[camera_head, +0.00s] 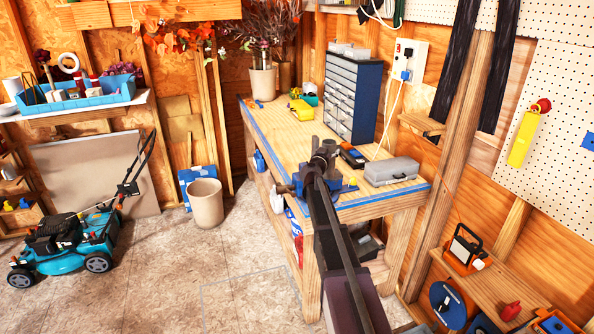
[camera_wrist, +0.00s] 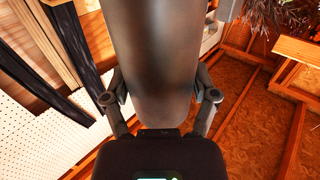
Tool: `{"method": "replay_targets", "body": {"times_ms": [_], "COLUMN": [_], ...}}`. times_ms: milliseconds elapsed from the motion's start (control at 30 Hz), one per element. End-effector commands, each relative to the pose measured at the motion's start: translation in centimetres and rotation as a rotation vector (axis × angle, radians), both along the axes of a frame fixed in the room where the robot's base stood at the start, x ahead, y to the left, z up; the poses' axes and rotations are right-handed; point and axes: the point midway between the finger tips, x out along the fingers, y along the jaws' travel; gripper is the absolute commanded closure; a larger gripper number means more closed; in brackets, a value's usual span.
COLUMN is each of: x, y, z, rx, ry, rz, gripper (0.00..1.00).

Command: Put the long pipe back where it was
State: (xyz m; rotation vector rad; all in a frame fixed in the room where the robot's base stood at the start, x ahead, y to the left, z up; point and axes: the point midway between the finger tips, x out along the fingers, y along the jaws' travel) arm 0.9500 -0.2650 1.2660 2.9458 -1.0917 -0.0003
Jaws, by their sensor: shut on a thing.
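In the wrist view, a thick grey-brown cylinder, the long pipe (camera_wrist: 155,60), runs from the top edge down to my gripper (camera_wrist: 160,97). The two jaw sides stand left and right of it, and my gripper is shut on it. The pipe's far end is outside the wrist view. In the head view, my dark arm reaches up from the bottom right over the front of the workbench (camera_head: 278,122). I cannot clearly tell the pipe from my arm there.
The bench carries a blue drawer cabinet (camera_head: 353,98), a grey case (camera_head: 391,171) and a yellow tool (camera_head: 301,108). A beige bin (camera_head: 206,203) and a teal mower (camera_head: 66,242) stand on the floor at left. A low shelf (camera_head: 490,293) is at right.

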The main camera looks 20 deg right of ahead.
Motion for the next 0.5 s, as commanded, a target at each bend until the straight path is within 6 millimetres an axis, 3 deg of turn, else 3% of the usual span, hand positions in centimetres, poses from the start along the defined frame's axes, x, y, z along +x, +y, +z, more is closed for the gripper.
{"method": "replay_targets", "body": {"times_ms": [33, 200, 500], "x": [0.0, 0.0, 0.0], "y": [0.0, 0.0, 0.0], "z": [-1.7, -3.6, -4.7], "rx": [0.0, 0.0, 0.0], "ry": [0.0, 0.0, 0.0], "rz": [0.0, 0.0, 0.0], "gripper": [0.83, 0.83, 0.83]}}
